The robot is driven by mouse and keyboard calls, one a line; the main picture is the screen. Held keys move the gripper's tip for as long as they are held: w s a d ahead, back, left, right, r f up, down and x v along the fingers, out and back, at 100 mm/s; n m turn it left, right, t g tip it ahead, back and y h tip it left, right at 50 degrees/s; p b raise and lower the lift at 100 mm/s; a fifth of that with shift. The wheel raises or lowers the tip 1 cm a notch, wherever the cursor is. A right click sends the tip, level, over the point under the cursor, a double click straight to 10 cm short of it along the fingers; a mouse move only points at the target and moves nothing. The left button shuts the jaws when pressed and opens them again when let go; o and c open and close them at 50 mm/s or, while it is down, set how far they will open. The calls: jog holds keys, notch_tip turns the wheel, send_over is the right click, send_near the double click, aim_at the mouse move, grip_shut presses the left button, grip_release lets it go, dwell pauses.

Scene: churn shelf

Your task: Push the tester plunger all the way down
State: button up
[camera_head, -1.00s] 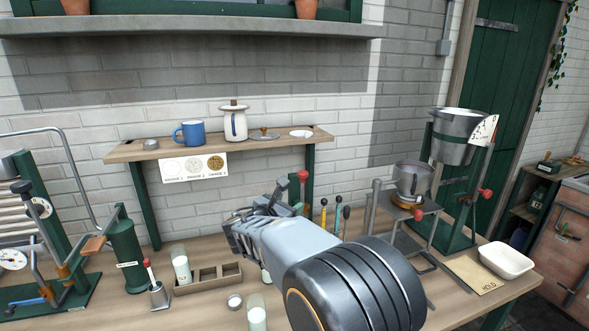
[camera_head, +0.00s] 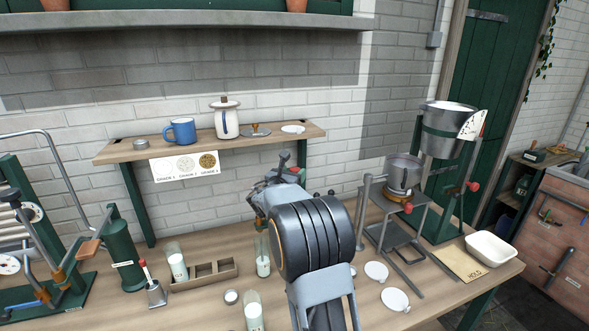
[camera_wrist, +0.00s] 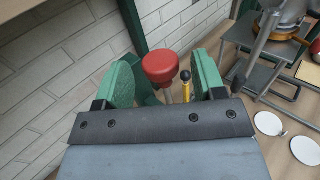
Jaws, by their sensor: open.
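A red knob (camera_wrist: 161,66) on a thin metal rod, apparently the tester plunger, stands upright in the wrist view. It lies between the two green-padded fingers of my gripper (camera_wrist: 163,80), which are open with a gap on both sides. Whether the knob touches anything is not clear. In the head view my gripper (camera_head: 272,190) is at the back of the bench, below the shelf. There the arm hides nearly all of the plunger and the tester's body.
A yellow rod with a black tip (camera_wrist: 185,80) stands close beside the red knob. A metal stand with a pot (camera_head: 403,172) is to the right. A shelf (camera_head: 215,142) with a blue mug (camera_head: 180,131) is above. Glasses and a wooden rack (camera_head: 203,275) stand left.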

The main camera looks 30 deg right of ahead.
jog(key=shift+w+d, duration=0.35)
jog(key=shift+d, duration=0.3)
jog(key=shift+c, duration=0.4)
